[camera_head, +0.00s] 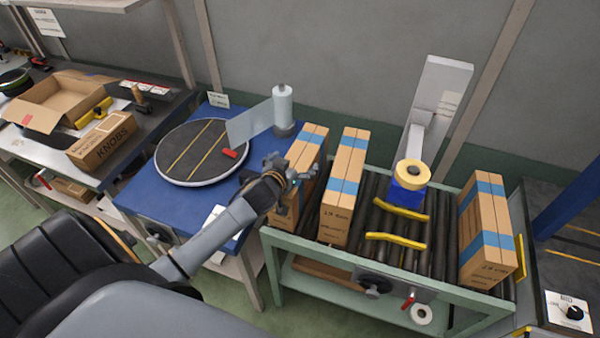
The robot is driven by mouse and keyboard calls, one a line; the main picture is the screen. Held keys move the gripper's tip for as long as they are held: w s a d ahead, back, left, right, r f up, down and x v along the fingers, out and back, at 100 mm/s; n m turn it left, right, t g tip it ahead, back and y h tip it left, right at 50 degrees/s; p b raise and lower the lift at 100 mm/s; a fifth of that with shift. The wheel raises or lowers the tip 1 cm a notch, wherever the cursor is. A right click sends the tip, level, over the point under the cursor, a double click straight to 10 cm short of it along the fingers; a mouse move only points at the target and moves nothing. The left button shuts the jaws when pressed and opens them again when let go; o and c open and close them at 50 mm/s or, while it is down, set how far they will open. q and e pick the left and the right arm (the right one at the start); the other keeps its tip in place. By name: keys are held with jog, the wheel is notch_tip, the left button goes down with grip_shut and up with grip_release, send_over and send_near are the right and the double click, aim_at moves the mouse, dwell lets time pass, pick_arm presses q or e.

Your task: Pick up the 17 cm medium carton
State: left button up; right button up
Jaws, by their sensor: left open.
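Three tall, narrow brown cartons with blue tape stand on the roller conveyor (445,222). The left carton (309,145) is at its left end, the middle carton (343,190) is just right of it, and the right carton (485,230) is at the far end. Their front print is too small to read surely, so I cannot tell which is the 17 cm medium one. My left gripper (292,178) is open in front of the left carton and hides part of its face. I cannot tell whether they touch. My right gripper is out of view.
A yellow-and-blue tape machine (410,176) and yellow guides (398,240) stand between the middle and right cartons. Left of the conveyor, a blue table (135,195) bears a round turntable (201,152) and a wrap post (283,108). An open box (62,98) lies on the far-left bench.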

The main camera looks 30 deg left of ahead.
pick_arm(q)
jog(key=shift+x, duration=0.9)
jog(key=shift+s, duration=0.1)
jog(key=shift+c, duration=0.2)
jog(key=c, duration=1.8)
jog(key=shift+r, duration=0.15)
